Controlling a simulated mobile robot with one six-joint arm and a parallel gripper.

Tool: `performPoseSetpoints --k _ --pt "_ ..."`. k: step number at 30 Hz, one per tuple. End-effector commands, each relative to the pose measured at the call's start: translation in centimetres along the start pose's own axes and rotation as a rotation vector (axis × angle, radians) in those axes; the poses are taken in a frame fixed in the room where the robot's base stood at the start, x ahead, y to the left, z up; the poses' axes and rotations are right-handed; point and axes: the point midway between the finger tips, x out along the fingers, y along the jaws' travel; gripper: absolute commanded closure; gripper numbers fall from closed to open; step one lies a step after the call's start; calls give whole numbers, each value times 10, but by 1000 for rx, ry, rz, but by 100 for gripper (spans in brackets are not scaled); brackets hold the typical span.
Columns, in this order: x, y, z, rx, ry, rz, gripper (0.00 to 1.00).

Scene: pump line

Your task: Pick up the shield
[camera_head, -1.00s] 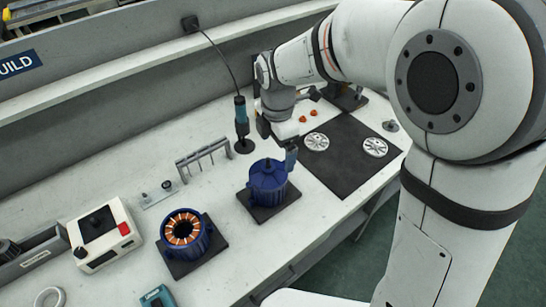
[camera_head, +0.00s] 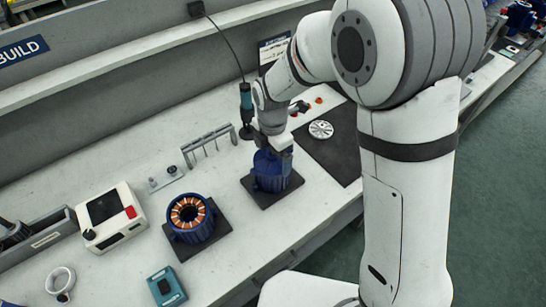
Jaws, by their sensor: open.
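A round silver spoked disc (camera_head: 321,129), which looks like an end shield, lies flat on the dark mat (camera_head: 334,155). A second such disc cannot be seen now; my arm covers that side of the mat. My gripper (camera_head: 283,155) points down at the upper right of the closed blue motor housing (camera_head: 268,174), to the left of the disc. Its jaws are open, but the fingers are small and partly merge with the housing, so I cannot tell whether they touch it. The blue housing stands on a dark square plate.
An open blue stator with copper windings (camera_head: 188,217) stands on a plate to the left. A hanging screwdriver (camera_head: 246,110), a metal rack (camera_head: 207,141), a white box (camera_head: 110,217) and a teal device (camera_head: 165,286) are around. Bare bench lies at front centre.

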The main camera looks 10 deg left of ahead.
Motion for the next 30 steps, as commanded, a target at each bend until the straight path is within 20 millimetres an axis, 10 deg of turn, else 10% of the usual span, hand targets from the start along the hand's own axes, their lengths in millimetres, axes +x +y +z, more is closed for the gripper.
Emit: performPoseSetpoints --k 10,19,30 --pt "0 0 0 1 0 0 25" --pt "-6 0 1 2 -1 3 25" --pt "-74 0 2 3 -1 6 25"
